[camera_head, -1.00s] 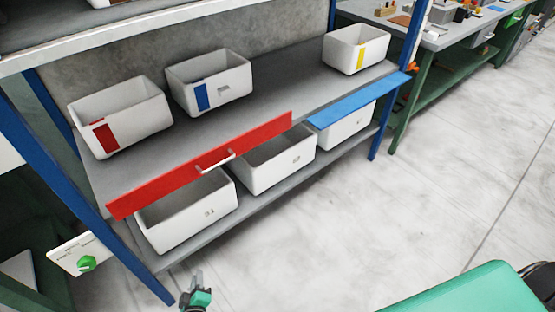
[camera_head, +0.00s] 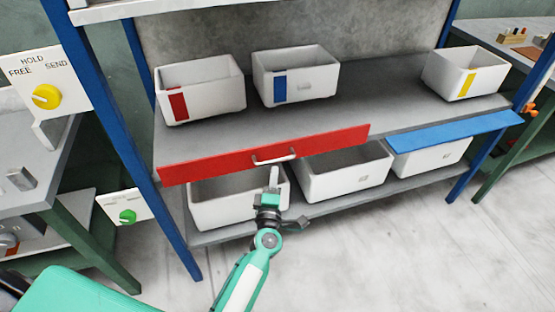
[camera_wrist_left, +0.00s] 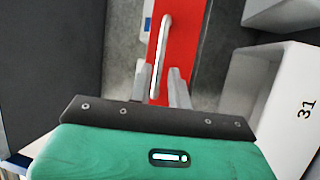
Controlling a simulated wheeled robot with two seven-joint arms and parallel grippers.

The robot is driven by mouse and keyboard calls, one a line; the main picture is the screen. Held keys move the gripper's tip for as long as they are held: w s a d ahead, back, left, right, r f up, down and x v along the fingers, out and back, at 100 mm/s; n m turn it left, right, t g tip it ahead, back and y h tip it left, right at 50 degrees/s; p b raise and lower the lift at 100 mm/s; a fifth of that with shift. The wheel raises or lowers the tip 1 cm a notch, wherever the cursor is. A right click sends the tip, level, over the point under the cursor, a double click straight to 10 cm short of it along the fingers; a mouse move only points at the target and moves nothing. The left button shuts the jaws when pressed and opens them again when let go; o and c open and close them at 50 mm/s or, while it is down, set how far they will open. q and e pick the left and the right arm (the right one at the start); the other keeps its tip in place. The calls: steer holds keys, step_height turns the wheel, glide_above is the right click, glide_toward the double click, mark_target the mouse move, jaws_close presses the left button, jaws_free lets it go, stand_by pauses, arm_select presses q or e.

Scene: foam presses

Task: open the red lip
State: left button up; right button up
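The red lip (camera_head: 210,160) is a long red board along the left front edge of the shelf. It stands upright and carries a pale bar handle (camera_head: 273,157). In the left wrist view the red lip (camera_wrist_left: 187,45) and handle (camera_wrist_left: 164,40) run up the picture. My left gripper (camera_head: 274,180) is just below and in front of the handle. In the wrist view its two fingers (camera_wrist_left: 159,85) are apart, with the handle's lower end between them; whether they touch it I cannot tell. My right gripper is not in view.
White bins with red (camera_head: 200,86), blue (camera_head: 296,76) and yellow (camera_head: 464,73) tags stand on the shelf. Several white bins sit below. A blue lip (camera_head: 455,132) juts out at right. A blue post (camera_head: 150,185) stands at left. The floor in front is clear.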

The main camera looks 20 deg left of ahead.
mark_target(276, 161)
arm_select(q)
steer(key=shift+x, duration=3.15)
jaws_close()
